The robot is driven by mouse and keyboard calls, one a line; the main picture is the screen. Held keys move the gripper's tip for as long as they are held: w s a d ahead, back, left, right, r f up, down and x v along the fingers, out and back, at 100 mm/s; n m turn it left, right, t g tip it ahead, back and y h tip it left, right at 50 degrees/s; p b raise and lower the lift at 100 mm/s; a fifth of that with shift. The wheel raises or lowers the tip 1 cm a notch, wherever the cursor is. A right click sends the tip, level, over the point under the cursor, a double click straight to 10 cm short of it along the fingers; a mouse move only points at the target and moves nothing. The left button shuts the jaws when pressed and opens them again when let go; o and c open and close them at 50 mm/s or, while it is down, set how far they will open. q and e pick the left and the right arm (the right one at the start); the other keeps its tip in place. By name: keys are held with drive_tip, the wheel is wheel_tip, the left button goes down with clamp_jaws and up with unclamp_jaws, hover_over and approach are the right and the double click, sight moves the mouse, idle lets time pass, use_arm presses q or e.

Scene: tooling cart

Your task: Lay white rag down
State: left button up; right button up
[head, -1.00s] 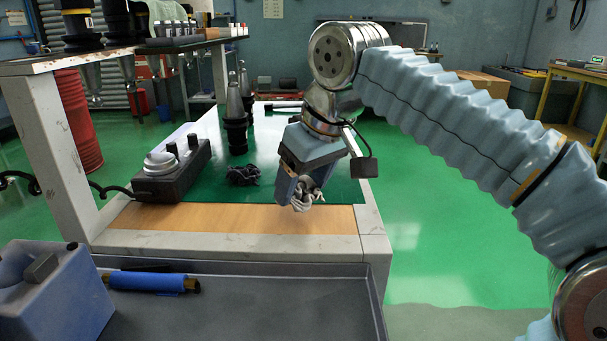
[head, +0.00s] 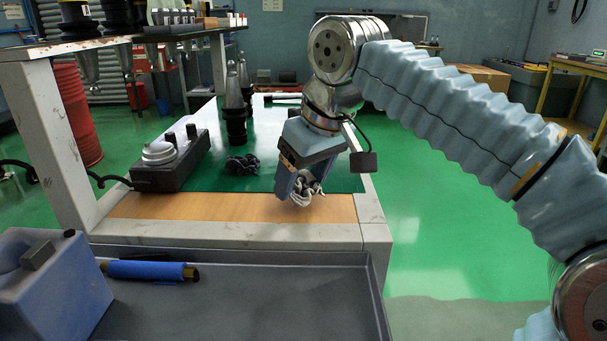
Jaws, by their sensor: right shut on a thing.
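My right gripper (head: 302,190) is over the right part of the cart top, near the edge between the green mat (head: 340,182) and the bare wood strip (head: 190,207). It is shut on the white rag (head: 304,194), a crumpled whitish bundle between its fingers. The rag hangs low, close to the cart surface; I cannot tell whether it touches. The fingers hide part of it. My left gripper is not in view.
A dark crumpled rag (head: 241,164) lies on the mat, left of my gripper. Dark tool holders (head: 236,122) stand behind it. A grey control box (head: 171,162) sits at the left. A grey tray (head: 240,297) is in front, with a blue roll (head: 146,270).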

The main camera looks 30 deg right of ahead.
drive_tip(key=shift+f+b, duration=0.3)
drive_tip(key=shift+f, duration=0.2)
drive_tip(key=o, duration=1.2)
drive_tip(key=shift+r, duration=0.1)
drive_tip(key=shift+p+v, duration=1.95)
drive_tip(key=shift+v, duration=4.9)
